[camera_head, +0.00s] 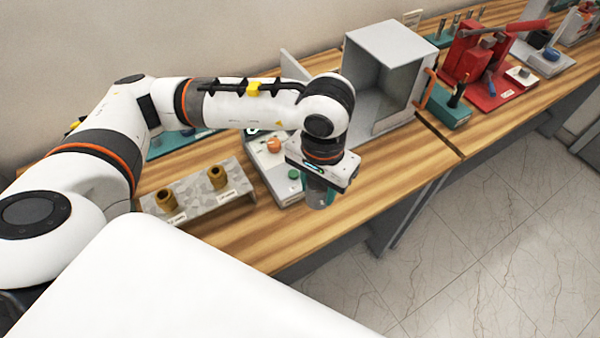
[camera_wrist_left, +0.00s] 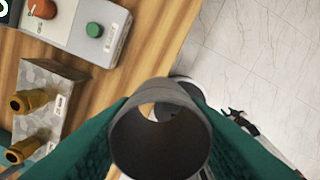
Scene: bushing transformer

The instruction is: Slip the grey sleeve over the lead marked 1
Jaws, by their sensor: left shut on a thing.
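The grey sleeve (camera_wrist_left: 160,140) is an open tube, seen nearly end-on in the left wrist view. My left gripper (camera_wrist_left: 165,135) is shut on it, with green finger pads on both sides. In the head view the sleeve (camera_head: 318,198) hangs below my left gripper (camera_head: 320,190), over the table's front edge. Two brass-coloured leads, one on the left (camera_head: 166,200) and one on the right (camera_head: 217,177), stand on a grey speckled block (camera_head: 205,196). They are left of the gripper and apart from the sleeve. Their white labels are too small to read.
A grey control box (camera_head: 290,185) with an orange knob and a green button lies between block and gripper. An open grey cabinet (camera_head: 385,75) stands behind, right. A red fixture (camera_head: 485,65) is farther right. The wooden tabletop (camera_head: 410,155) is bare before the cabinet.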

